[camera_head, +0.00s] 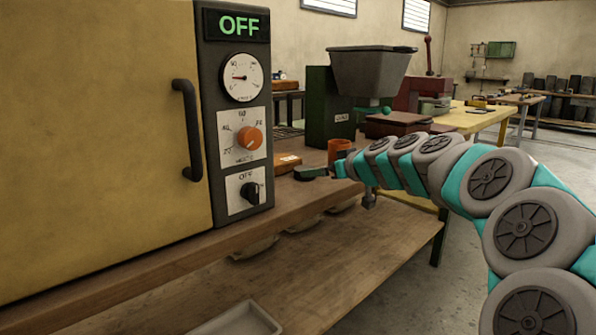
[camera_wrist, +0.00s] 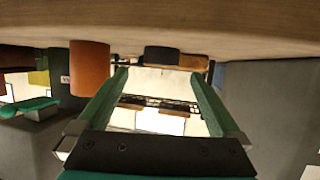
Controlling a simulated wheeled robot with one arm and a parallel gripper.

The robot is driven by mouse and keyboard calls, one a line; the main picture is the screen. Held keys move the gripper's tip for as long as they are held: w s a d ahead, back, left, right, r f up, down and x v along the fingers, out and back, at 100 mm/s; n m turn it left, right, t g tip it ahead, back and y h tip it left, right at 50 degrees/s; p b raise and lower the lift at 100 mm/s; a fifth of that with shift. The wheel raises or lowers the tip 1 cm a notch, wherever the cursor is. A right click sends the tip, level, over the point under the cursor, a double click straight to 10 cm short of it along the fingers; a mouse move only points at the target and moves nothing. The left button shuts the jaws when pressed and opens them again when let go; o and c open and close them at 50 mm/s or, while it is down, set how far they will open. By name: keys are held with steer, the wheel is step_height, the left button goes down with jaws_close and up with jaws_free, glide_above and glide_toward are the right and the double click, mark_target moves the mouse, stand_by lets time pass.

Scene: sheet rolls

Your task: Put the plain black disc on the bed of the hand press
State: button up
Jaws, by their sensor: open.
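A short dark round piece (camera_wrist: 162,55), which looks like the black disc, shows in the wrist view beyond my fingertips and between them, apart from both. I cannot tell whether its face is plain. A red machine with an upright lever (camera_head: 420,88), apparently the hand press, stands farther back to the right. Its bed is not clear.
An orange cup (camera_head: 340,150) stands close to my gripper; it also shows in the wrist view (camera_wrist: 90,68). A small wooden block (camera_head: 287,162) lies nearby. The yellow oven (camera_head: 95,130) reads OFF on the left. A green machine with a grey hopper (camera_head: 366,72) stands behind.

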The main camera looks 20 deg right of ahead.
mark_target(297, 176)
steer(key=shift+p+x, duration=0.6)
steer(key=shift+x, duration=2.95)
steer(key=shift+a+r, duration=0.1)
steer(key=shift+a, duration=0.05)
steer(key=c, duration=1.5)
steer(key=shift+r, duration=0.15)
